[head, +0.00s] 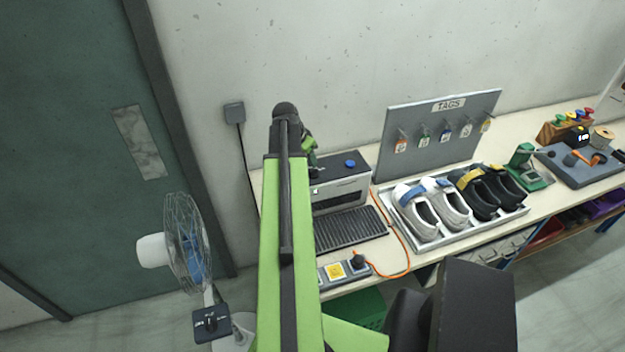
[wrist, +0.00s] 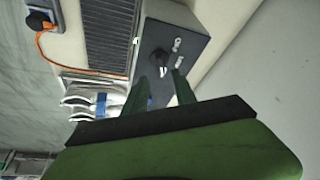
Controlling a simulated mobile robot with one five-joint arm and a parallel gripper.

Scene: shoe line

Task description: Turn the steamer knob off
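The steamer (head: 340,190) is a grey box with a dark top, a blue cap and a ribbed grille in front, at the left end of the bench. In the wrist view its dark side panel (wrist: 195,45) carries a dark knob (wrist: 159,58) with a white pointer and two small white marks beside it. In the head view that knob is hidden behind my arm. My gripper (wrist: 160,77) is open, its two green fingers pointing at the panel, with the knob just beyond the gap between their tips. Nothing is between the fingers, and I cannot tell whether they touch the panel.
A fan (head: 185,245) with its own dial box (head: 211,322) stands left of the bench. An orange cable (head: 408,252) runs from a switch panel (head: 336,272) past a tray (head: 433,243) of shoes. A tag board (head: 385,150) stands behind.

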